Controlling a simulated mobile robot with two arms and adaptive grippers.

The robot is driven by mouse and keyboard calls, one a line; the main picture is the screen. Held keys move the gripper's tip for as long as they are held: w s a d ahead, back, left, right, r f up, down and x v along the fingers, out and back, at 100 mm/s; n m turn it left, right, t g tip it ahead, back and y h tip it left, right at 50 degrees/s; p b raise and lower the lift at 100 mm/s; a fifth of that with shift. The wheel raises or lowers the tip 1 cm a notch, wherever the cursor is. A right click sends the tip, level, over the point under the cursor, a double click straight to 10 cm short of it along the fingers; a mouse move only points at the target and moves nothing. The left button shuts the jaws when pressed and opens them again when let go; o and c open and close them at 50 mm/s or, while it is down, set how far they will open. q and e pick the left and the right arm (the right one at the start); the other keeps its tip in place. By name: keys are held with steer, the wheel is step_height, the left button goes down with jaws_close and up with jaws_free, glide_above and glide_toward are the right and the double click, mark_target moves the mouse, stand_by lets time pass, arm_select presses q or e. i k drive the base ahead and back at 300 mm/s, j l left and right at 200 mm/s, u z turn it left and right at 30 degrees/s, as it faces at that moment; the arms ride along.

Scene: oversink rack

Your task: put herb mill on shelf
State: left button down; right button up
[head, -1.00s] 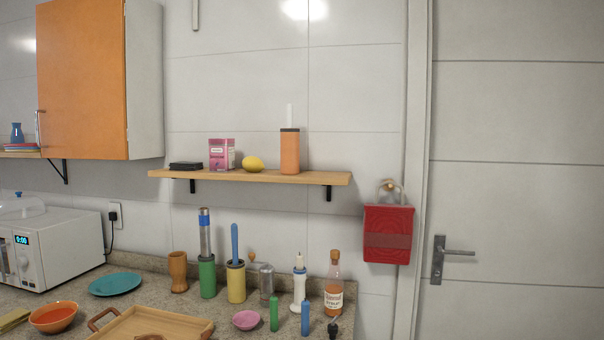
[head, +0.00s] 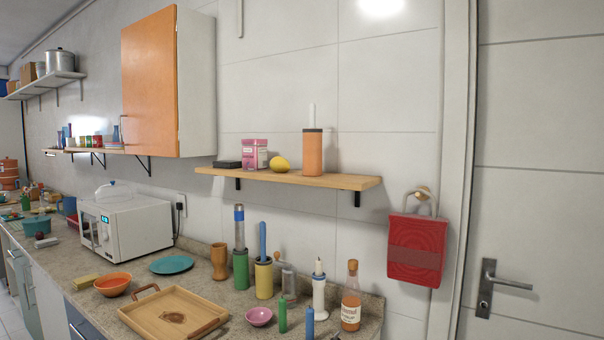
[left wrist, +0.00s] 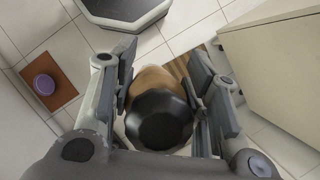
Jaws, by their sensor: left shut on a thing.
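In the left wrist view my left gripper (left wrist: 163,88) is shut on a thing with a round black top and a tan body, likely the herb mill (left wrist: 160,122). Its lower part is hidden below the black top. It is held above a tiled floor. Neither gripper shows in the head view. The wooden wall shelf (head: 280,179) holds a black box (head: 227,164), a pink tin (head: 254,154), a lemon (head: 279,163) and an orange cylinder (head: 312,154) with a white rod on top.
The shelf is bare right of the orange cylinder. Below, the counter carries a wooden tray (head: 150,318), a syrup bottle (head: 351,302), a candle holder (head: 318,295) and several upright cylinders. An orange cabinet (head: 150,80) hangs left of the shelf.

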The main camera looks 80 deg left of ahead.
mark_target(346, 179)
steer(key=i+u, duration=0.4)
steer(key=i+l+u, duration=0.15)
steer(key=u, duration=0.25)
steer(key=i+u, duration=0.3)
steer(key=u, duration=0.15)
steer(key=i+u, duration=0.3)
steer(key=u, duration=0.15)
steer(key=i+l+u, duration=0.25)
steer(key=u, duration=0.2)
steer(key=i+l+u, duration=0.25)
steer(key=u, duration=0.2)
